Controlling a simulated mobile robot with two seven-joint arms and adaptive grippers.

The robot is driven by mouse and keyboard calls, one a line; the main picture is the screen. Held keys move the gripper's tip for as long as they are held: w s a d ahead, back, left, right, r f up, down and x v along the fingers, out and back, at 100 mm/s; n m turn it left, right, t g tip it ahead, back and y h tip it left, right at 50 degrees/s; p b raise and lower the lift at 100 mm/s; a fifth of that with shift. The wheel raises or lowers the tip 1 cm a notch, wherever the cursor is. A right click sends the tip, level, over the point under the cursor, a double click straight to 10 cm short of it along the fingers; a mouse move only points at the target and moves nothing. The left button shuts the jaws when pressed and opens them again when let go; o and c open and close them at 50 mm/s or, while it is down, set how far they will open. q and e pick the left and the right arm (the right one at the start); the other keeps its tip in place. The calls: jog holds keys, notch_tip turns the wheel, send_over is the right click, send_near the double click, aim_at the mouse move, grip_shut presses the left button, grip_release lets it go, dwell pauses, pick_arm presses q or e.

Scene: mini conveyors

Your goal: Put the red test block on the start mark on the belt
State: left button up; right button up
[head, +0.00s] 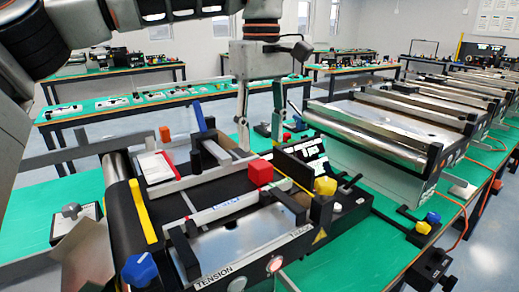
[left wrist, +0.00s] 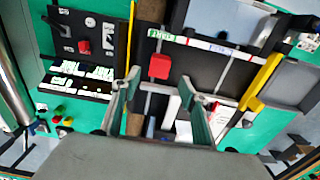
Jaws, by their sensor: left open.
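The red test block (head: 260,172) sits on the near conveyor unit, close to a light rail. It also shows in the left wrist view (left wrist: 159,66), lined up between the fingertips and a little past them. My left gripper (head: 260,142) points down above and behind the block, open and empty, apart from it. Its two fingers also show in the left wrist view (left wrist: 160,80). The black belt (head: 122,205) runs along the left of the unit. I cannot make out a start mark for certain. My right gripper is not in view.
A blue knob (head: 139,269) and a yellow knob (head: 325,186) stick up from the unit. A blue upright piece (head: 199,117) stands behind it. A row of other conveyors (head: 390,125) fills the right. Green table surface (head: 345,255) is clear at front right.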

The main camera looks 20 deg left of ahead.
aim_at(261, 164)
pick_arm(q)
notch_tip(261, 164, up, 6)
jog(key=shift+f+p, duration=0.25)
jog(key=shift+p, duration=0.55)
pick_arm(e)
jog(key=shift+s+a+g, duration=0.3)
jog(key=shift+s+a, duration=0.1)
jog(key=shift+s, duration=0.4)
pick_arm(q)
jog(key=shift+w, duration=0.1)
